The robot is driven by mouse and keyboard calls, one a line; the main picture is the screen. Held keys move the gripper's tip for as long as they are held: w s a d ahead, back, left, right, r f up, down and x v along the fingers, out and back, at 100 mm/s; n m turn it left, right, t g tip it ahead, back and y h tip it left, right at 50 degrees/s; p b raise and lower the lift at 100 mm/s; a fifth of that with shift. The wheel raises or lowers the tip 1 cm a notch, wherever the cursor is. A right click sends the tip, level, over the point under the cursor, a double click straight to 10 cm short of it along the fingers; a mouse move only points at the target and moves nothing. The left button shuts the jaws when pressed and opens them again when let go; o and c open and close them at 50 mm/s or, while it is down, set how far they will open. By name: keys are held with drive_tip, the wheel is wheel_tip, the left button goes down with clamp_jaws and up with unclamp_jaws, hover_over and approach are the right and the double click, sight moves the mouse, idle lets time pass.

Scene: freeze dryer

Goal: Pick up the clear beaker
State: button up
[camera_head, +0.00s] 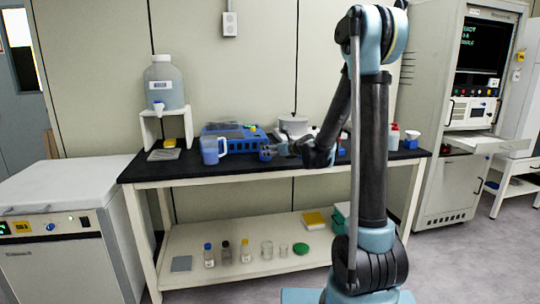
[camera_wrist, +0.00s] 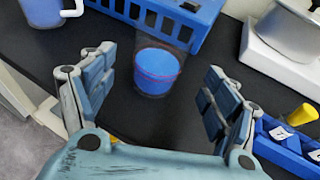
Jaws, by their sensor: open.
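A clear beaker (camera_wrist: 156,32) with blue in its lower part (camera_wrist: 158,68) stands upright on the black bench top in the wrist view. My gripper (camera_wrist: 158,76) is open, with one finger to the left of the beaker and one to the right. Neither finger appears to touch it. In the head view my gripper (camera_head: 268,151) is low over the bench, and its fingers largely hide the beaker there.
A blue rack (camera_wrist: 165,15) stands just behind the beaker. A blue jug (camera_head: 210,152) is to its left. A white device (camera_wrist: 280,40) and a blue tray (camera_wrist: 285,150) are to the right. Glassware (camera_head: 267,250) stands on the lower shelf (camera_head: 220,280).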

drive_tip(key=shift+x, duration=3.8)
drive_tip(key=shift+r, duration=0.15)
drive_tip(key=c, duration=1.3)
